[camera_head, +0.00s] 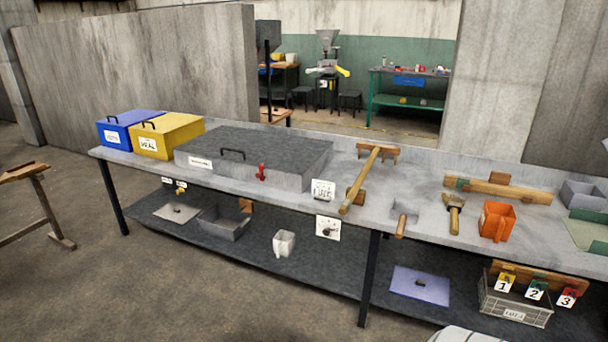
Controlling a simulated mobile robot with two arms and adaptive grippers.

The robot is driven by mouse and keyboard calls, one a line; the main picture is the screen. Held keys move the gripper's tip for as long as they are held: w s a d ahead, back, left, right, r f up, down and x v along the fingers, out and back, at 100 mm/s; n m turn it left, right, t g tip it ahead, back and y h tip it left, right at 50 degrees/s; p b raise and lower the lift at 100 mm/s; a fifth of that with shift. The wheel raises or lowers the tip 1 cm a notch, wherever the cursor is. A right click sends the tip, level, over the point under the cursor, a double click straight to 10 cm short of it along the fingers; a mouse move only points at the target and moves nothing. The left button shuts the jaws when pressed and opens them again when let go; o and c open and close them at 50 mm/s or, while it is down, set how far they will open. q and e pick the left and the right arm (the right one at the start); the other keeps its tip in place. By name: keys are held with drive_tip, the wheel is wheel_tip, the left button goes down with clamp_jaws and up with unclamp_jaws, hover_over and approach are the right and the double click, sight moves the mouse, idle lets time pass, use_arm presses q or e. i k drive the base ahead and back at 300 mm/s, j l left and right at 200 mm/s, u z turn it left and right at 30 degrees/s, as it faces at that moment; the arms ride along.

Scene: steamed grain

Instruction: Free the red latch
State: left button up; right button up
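The red latch (261,172) is a small upright red piece on the front face of a wide, low grey box (290,160). The box has a dark lid (265,145) with a black handle (233,153) and a white label at its left front. The lid looks closed. The box stands on the left half of the long grey workbench. Neither of my grippers shows in the head view. A pale rounded shape at the bottom edge cannot be made out clearly.
A blue box (118,130) and a yellow box (165,135) stand left of the grey box. Right of it lie a long wooden bar (360,180), a brush (453,212) and an orange jug (497,222). A lower shelf (345,275) holds trays and a crate (514,302). Floor in front is clear.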

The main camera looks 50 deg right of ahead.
sight(260, 174)
drive_tip(key=z, duration=1.3)
drive_tip(key=i+j+u, duration=0.25)
drive_tip(key=i, duration=0.75)
drive_tip(key=i+j+u, duration=0.25)
drive_tip(key=i, duration=0.75)
drive_tip(key=l, duration=0.1)
